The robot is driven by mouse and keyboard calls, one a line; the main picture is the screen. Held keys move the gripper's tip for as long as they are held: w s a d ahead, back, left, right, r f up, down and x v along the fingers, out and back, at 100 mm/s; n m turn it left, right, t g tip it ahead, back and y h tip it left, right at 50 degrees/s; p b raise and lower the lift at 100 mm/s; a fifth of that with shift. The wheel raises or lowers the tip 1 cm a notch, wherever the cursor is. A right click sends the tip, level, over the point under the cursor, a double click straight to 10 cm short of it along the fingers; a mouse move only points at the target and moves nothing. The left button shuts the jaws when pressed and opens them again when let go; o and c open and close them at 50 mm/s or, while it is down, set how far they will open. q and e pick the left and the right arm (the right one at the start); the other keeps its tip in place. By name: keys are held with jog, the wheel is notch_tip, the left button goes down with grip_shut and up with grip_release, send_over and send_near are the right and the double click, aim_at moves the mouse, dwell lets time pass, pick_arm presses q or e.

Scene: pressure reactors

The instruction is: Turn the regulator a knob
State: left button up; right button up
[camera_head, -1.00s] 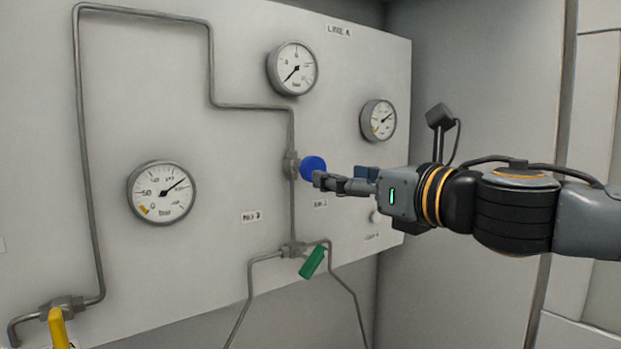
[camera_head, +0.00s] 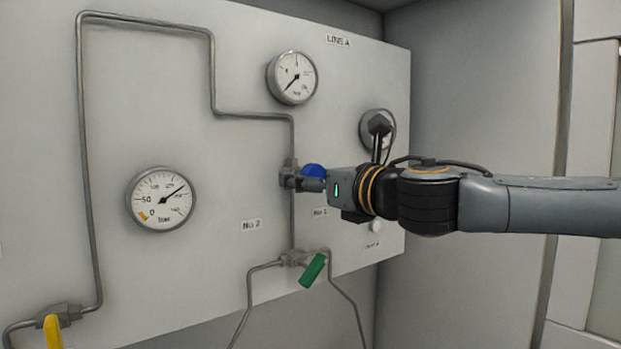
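A round blue knob (camera_head: 313,170) is on the vertical pipe in the middle of the grey panel (camera_head: 240,170), its lower part hidden by my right gripper. My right gripper (camera_head: 298,184) comes in from the right, its fingers in front of and just below the knob, close to the pipe fitting. I cannot tell whether the fingers touch the knob or how far apart they are. No label naming regulator A is readable; a sign "LINE A" (camera_head: 337,40) is at the panel's top. My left gripper is not in view.
A green lever handle (camera_head: 313,269) is below the knob, and a yellow handle (camera_head: 53,332) at the lower left. Bent pipes run along the panel.

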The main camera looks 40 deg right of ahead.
jog(key=c, duration=1.2)
jog(key=shift+o, duration=0.2)
